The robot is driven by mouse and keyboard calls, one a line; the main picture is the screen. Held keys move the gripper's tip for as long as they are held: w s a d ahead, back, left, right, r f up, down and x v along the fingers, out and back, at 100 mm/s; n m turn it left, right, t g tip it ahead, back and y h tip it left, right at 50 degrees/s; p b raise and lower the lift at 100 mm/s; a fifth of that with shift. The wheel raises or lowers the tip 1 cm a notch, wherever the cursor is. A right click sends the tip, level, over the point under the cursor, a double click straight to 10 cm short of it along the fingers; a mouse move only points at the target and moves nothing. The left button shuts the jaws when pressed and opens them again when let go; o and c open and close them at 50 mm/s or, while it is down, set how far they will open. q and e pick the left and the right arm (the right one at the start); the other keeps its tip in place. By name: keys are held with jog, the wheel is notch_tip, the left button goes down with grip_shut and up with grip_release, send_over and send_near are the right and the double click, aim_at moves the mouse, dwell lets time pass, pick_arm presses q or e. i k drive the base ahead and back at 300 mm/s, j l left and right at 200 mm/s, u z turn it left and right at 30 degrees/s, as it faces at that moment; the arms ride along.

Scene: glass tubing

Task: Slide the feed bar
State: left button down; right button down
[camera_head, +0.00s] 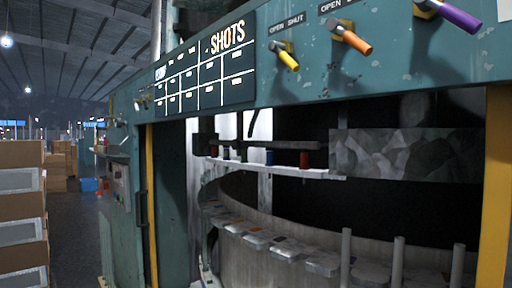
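Inside the opening of a teal machine (300,90), a dark horizontal bar (285,145) runs above a pale, narrow rail (275,170). Small dark, blue and red pieces stand along this rail. No part is labelled as the feed bar, so I cannot tell which piece it is. Below the rail, a curved grey drum (270,265) carries a row of metal blocks (257,239). Neither of my grippers is in view, so nothing shows in contact with these parts.
Yellow (289,61), orange (356,42) and purple (459,16) levers stick out of the upper panel, beside a "SHOTS" board (210,75). Upright posts (398,262) stand at lower right. Cardboard boxes (22,200) are stacked at left, with open floor (75,235) between.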

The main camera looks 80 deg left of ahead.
aim_at(305, 146)
jog(key=k+u, duration=0.15)
jog(key=u, duration=2.55)
jog(key=i+j+z, duration=0.2)
jog(key=z, duration=0.5)
jog(key=i+j+z, duration=0.15)
jog(key=j, duration=0.3)
jog(key=i+j+z, duration=0.1)
jog(key=j, duration=0.4)
jog(key=i+j+z, duration=0.15)
jog(key=j, duration=0.3)
jog(key=i+j+z, duration=0.15)
jog(key=j, duration=0.35)
jog(key=k, duration=0.05)
